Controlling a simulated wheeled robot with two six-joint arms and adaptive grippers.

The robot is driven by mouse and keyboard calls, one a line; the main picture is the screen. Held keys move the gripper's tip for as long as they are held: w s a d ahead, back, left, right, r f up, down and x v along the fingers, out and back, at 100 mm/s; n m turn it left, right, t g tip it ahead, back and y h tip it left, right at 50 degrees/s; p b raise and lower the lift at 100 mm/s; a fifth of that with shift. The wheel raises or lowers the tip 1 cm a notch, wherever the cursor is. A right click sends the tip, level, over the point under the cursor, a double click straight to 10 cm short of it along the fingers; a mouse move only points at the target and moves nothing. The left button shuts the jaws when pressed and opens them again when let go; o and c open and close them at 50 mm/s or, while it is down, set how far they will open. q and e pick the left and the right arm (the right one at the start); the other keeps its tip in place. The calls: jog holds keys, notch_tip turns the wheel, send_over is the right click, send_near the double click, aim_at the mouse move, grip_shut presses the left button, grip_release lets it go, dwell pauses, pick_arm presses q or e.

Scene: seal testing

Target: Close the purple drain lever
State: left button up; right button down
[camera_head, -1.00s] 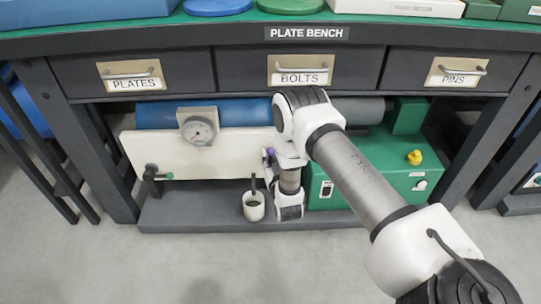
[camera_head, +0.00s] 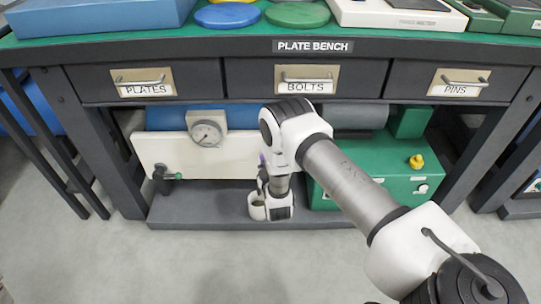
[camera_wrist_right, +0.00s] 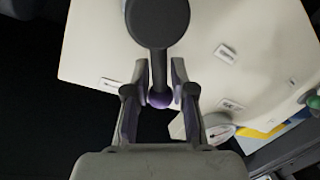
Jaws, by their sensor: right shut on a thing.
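The purple drain lever (camera_wrist_right: 160,98) shows in the right wrist view as a dark stem with a purple ball end, below a round dark cap. My right gripper (camera_wrist_right: 158,82) has its two fingers on either side of the lever, shut on it. In the head view only a small purple spot (camera_head: 262,158) shows beside my right wrist, which hides most of the lever and the fingers. The lever is on the front of a cream panel (camera_head: 170,152). My left gripper is not in view.
A green box with a yellow knob (camera_head: 416,161) is on the right. Drawers hang above.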

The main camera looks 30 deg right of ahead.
jog(key=f+n, duration=0.1)
jog(key=n, duration=0.1)
jog(key=w+a+f+n+g, duration=0.1)
jog(key=n, duration=0.1)
jog(key=a+f+n+h, duration=0.1)
jog(key=n, duration=0.1)
jog(key=shift+w+a+g, duration=0.1)
jog(key=shift+w+g, duration=0.05)
jog(key=shift+g, duration=0.15)
jog(key=shift+w+a+f+n+h+b, duration=0.1)
jog(key=shift+f+n+h+b, duration=0.25)
jog(key=shift+n, duration=0.55)
jog(key=shift+a+f+n+h+b, duration=0.15)
jog(key=shift+f+n+b, duration=0.4)
jog(key=shift+n, duration=0.35)
jog(key=shift+d, duration=0.1)
jog(key=c, duration=1.2)
grip_release()
